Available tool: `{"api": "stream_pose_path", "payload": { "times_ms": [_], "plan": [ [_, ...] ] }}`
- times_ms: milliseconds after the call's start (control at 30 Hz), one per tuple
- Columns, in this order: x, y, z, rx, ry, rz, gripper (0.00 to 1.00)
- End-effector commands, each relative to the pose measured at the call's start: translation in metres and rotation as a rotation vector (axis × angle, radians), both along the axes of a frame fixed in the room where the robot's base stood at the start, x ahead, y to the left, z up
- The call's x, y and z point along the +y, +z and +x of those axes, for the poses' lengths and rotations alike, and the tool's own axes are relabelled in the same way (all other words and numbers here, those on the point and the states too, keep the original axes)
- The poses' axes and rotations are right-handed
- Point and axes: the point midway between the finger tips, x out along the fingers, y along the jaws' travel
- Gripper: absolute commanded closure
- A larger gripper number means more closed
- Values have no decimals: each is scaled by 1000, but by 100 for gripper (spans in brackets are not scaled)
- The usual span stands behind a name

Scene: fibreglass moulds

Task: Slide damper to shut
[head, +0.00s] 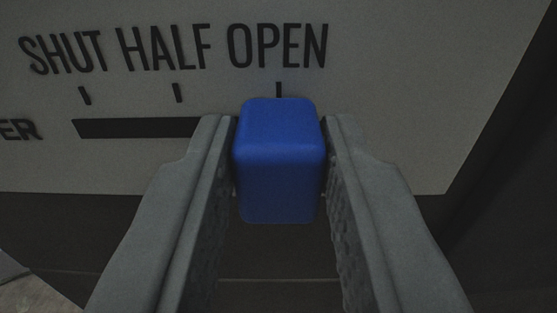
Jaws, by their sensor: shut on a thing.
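The damper knob (279,160) is a blue block with rounded edges. It stands at the right end of the scale, under the tick below the word OPEN. My gripper (282,150) is shut on the knob, one finger on its left side and one on its right. The dark slot (135,128) runs left from the knob, past the HALF tick to below the SHUT tick. The slot's right part is hidden behind the knob and my fingers.
The pale panel (430,80) carries the words SHUT, HALF and OPEN over the ticks. Partly cut-off lettering ending in ER (18,130) is left of the slot. The panel's lower and right edges border dark surfaces. The slot left of my gripper is clear.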

Motion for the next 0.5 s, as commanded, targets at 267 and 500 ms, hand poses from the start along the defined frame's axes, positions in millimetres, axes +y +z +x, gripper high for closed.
{"api": "stream_pose_path", "payload": {
  "times_ms": [267, 500],
  "plan": [
    [33, 0, 0, 0, 4, 0, 100],
    [73, 0, 0, -1, 2, 1, 100]
  ]
}}
